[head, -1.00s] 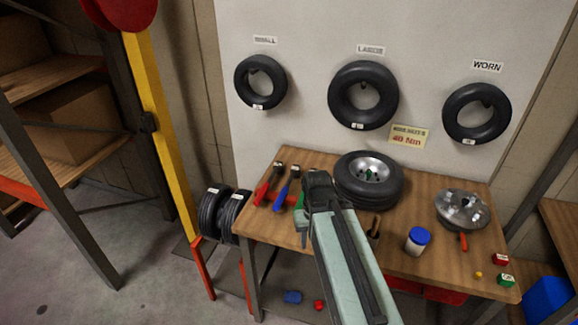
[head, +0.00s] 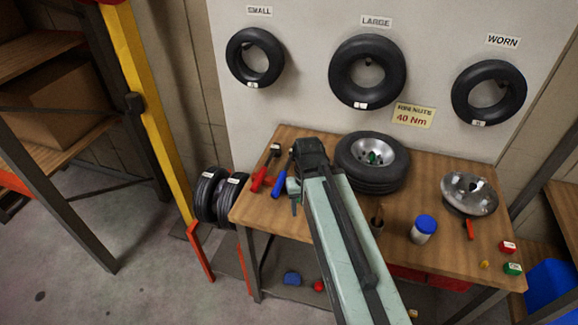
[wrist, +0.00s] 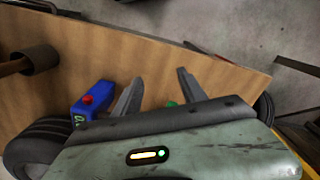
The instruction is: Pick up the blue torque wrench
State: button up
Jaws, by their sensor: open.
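The blue torque wrench (head: 280,186) lies on the left of the wooden bench, between a red-handled wrench (head: 261,178) and my gripper. Its dark head points to the back, and my gripper partly covers it. My gripper (head: 294,203) is just right of the blue handle, fingers pointing down, apart from it as far as I can tell. In the wrist view my gripper (wrist: 158,82) is open with nothing between the fingertips. A bit of green (wrist: 172,103) shows behind it. I cannot make out the blue wrench in the wrist view.
A wheel (head: 371,182) lies behind and right of my gripper. A blue box with a red button (wrist: 92,97) sits beside my fingers in the wrist view. Bare bench (head: 258,212) lies at the front left.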

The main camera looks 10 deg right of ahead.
aim_at(281, 179)
jog(key=u, duration=1.5)
jog(key=i, duration=0.7)
jog(key=u, duration=0.45)
